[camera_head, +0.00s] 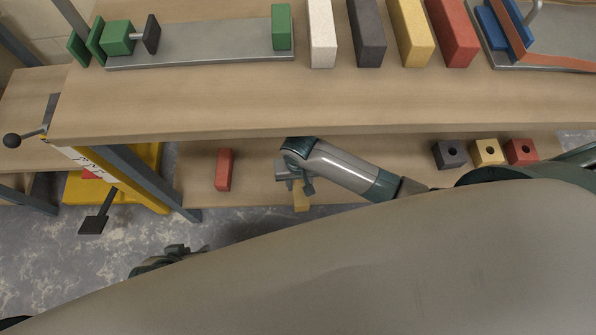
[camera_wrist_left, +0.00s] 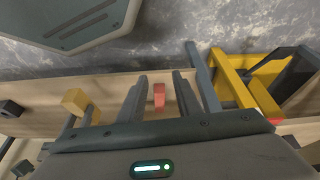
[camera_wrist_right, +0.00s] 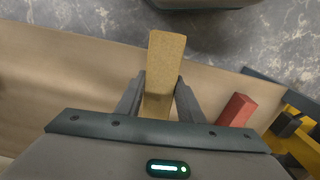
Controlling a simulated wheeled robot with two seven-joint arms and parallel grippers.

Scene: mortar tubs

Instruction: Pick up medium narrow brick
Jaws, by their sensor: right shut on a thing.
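A narrow yellow brick (camera_head: 302,201) is in my right gripper (camera_head: 296,186) at the lower shelf's front edge. In the right wrist view the yellow brick (camera_wrist_right: 164,68) stands out lengthwise from between both fingers, which touch its sides. The yellow brick's end also shows in the left wrist view (camera_wrist_left: 75,99). A narrow red brick (camera_head: 224,169) rests on the lower shelf, left of the right gripper; it also shows in the right wrist view (camera_wrist_right: 237,110). My left gripper (camera_wrist_left: 160,78) is open and empty; the red brick (camera_wrist_left: 159,94) appears between its fingers, farther away.
Grey, yellow and red blocks with holes (camera_head: 487,152) sit right on the lower shelf (camera_head: 400,156). The upper bench (camera_head: 200,96) carries several long bricks (camera_head: 368,34) and a green clamp on a metal plate (camera_head: 200,45). A grey post (camera_head: 150,180) and yellow frame stand left.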

